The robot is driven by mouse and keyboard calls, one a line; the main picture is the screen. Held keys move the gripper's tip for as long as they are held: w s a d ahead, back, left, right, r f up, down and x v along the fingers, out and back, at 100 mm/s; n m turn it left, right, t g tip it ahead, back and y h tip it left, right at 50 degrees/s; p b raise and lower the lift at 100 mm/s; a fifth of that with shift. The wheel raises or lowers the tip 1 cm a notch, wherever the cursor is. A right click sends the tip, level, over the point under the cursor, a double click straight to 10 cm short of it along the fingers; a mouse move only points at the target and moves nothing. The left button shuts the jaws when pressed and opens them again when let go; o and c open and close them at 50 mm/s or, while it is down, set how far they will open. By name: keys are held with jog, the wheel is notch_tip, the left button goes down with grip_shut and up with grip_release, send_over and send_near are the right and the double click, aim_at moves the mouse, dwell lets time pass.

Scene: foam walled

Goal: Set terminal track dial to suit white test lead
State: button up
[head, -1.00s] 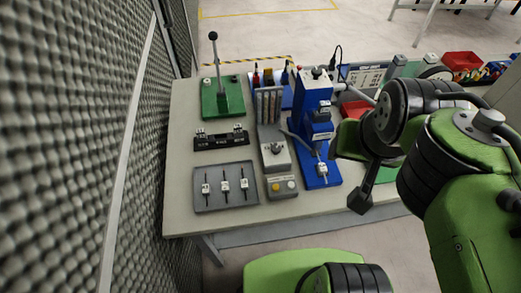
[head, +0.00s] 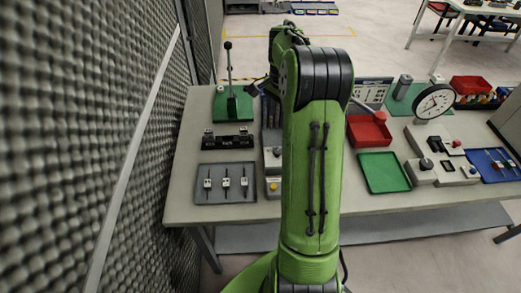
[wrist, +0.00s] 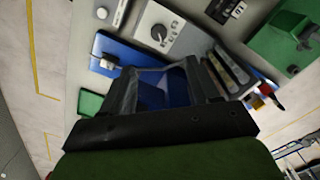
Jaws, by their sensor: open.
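The dial (wrist: 158,33) is a dark round knob on a light grey box, with small dark marks beside it; I cannot read its setting. In the head view my arm partly covers this grey box (head: 271,156). My gripper (wrist: 160,70) is open and empty over the blue press (wrist: 115,52), with the dial beyond the fingertips in the wrist view. In the head view it shows as a dark finger (head: 254,89) near the green lever press. A white connector (wrist: 107,62) sits on the blue press. Several grey terminal tracks (wrist: 229,68) lie right of the dial.
A grey tray (head: 228,197) holds three leads with white ends. A black fixture (head: 228,141) and a green lever press (head: 232,108) stand behind it. A red bin (head: 369,131), green tray (head: 383,172) and gauge (head: 434,101) are right of my arm. A foam wall is at left.

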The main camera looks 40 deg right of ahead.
aim_at(278, 150)
notch_tip(278, 150, down, 15)
jog(key=shift+s+f+b, duration=0.1)
jog(key=shift+f+b, duration=0.1)
jog(key=shift+b, duration=0.65)
jog(key=c, duration=1)
jog(key=shift+c, duration=0.2)
